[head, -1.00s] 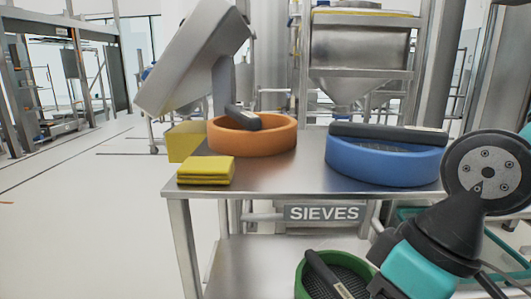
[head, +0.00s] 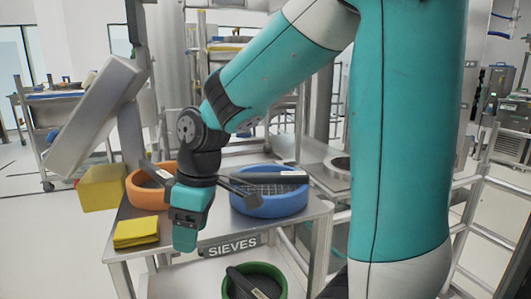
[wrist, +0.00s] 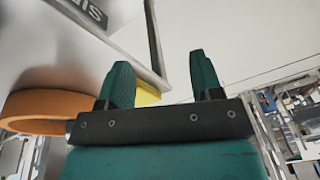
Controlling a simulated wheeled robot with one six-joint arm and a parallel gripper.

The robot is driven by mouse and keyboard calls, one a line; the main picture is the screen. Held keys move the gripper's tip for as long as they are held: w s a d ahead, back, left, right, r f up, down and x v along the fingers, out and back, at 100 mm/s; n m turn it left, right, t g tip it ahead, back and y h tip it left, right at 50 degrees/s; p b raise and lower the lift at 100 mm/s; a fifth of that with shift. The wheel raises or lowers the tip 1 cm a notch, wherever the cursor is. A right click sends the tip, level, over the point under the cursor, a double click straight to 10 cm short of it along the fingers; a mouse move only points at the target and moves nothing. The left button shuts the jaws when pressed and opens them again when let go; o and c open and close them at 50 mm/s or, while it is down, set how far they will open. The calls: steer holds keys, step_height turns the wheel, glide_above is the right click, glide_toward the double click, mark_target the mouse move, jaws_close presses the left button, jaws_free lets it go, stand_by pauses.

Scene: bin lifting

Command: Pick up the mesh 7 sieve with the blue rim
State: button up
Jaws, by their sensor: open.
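The blue-rimmed sieve (head: 268,207) sits on the steel table, right of my gripper in the head view. A dark handle-like bar lies across its top, and its mesh shows inside. Its mesh number is not readable. My gripper (head: 188,222) hangs near the table's front edge, between the yellow cloths and the blue sieve in the picture. In the wrist view my gripper (wrist: 160,76) has its two teal fingers apart with nothing between them. The blue sieve is not visible in the wrist view.
An orange sieve (head: 147,198) stands left on the table (head: 215,228), with folded yellow cloths (head: 136,232) in front and a yellow block (head: 101,188) beside it. A tilted grey panel (head: 98,115) rises behind. A green sieve (head: 282,272) sits on the lower shelf.

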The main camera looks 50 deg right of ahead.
steer(key=w+d+r+h+p, duration=0.1)
steer(key=w+d+r+p, duration=0.3)
steer(key=d+r+p, duration=0.85)
step_height(320, 180, up, 2)
steer(key=g+h+p, duration=0.1)
steer(key=p, duration=0.4)
glide_above(269, 173)
steer(key=f, duration=0.9)
steer(key=shift+s+d+f, duration=0.15)
steer(key=shift+s+f, duration=0.05)
steer(key=shift+f, duration=0.2)
steer(key=shift+w+f+p, duration=0.15)
steer(key=shift+f+p, duration=0.2)
steer(key=shift+f, duration=2.8)
steer(key=shift+c, duration=0.2)
jaws_close()
